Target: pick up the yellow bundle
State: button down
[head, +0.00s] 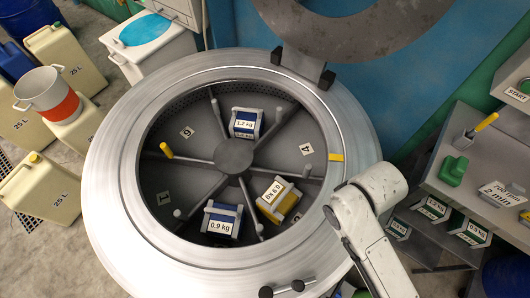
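The yellow bundle (289,205) lies in the lower right compartment of the round drum (120,180), between two spokes and just below right of the hub (234,156). It is wrapped in pale bands and bears a white label that reads upside down, seemingly 0.9 kg. A white, worn link of my arm lies over the drum's right rim, to the right of the bundle. My gripper does not show in the head view, so its opening and any contents cannot be seen.
A blue bundle (245,123) marked 1.2 kg lies in the upper compartment, and another blue bundle (222,220) marked 0.9 kg in the lower one. The drum's open lid (355,40) stands behind.

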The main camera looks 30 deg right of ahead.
aim_at(279, 200)
jog(key=k+j+z, duration=0.15)
jog(key=k+j, duration=0.15)
jog(key=k, duration=0.2)
jog(key=k+j+z, duration=0.15)
jog(key=k, duration=0.35)
